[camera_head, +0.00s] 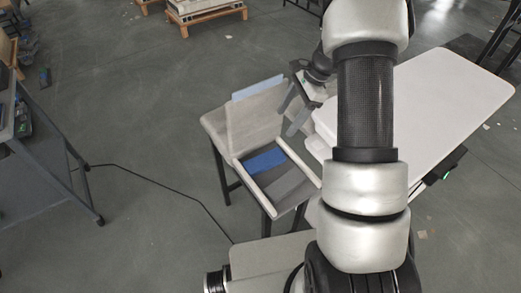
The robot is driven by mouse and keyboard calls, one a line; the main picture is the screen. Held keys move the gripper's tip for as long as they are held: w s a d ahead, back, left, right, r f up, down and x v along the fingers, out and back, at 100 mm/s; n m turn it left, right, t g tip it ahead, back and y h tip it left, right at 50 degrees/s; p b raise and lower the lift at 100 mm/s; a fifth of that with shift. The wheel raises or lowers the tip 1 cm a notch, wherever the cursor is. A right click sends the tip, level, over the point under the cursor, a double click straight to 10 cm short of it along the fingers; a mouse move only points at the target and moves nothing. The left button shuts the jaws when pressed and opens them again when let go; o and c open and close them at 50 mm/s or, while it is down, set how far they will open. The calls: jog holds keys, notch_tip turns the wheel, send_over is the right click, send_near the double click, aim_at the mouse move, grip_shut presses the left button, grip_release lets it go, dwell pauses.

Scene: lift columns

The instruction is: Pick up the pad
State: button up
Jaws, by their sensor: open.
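A small table (216,122) stands left of my arm, with a shallow tray (254,198) on it. A flat blue pad (265,161) lies in the tray, and a flat grey piece (289,184) lies in front of it. A pale upright panel (252,122) with a light blue top edge (257,88) rises behind the blue pad. I cannot tell for certain which piece is the task's pad. My gripper (292,118) is open, with its fingers pointing down at the panel's right side, above and behind the blue pad. My arm hides part of the tray's right side.
A white-topped table (450,85) stands at the right, partly behind my arm. A dark workbench (45,165) is at the left, and a black cable (150,179) runs across the floor. A wooden pallet (205,14) stands at the back. The left-centre floor is otherwise clear.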

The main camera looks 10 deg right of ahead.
notch_tip(320, 180, down, 3)
jog(key=b, duration=0.2)
send_near(264, 160)
jog(key=shift+w+a+f+m, duration=0.1)
jog(key=shift+a+f+m, duration=0.1)
jog(key=shift+f, duration=0.4)
jog(key=shift+w+a+f+m, duration=0.1)
jog(key=shift+f+m, duration=0.1)
jog(key=shift+f, duration=0.35)
jog(key=shift+s+b+x, duration=0.15)
jog(key=shift+b+x, duration=0.05)
jog(key=shift+x, duration=1.3)
jog(key=shift+s+b+x, duration=0.1)
jog(key=shift+b+x, duration=0.05)
jog(key=shift+x, duration=1.35)
jog(key=c, duration=0.8)
jog(key=shift+r, duration=0.2)
jog(key=shift+c, duration=0.2)
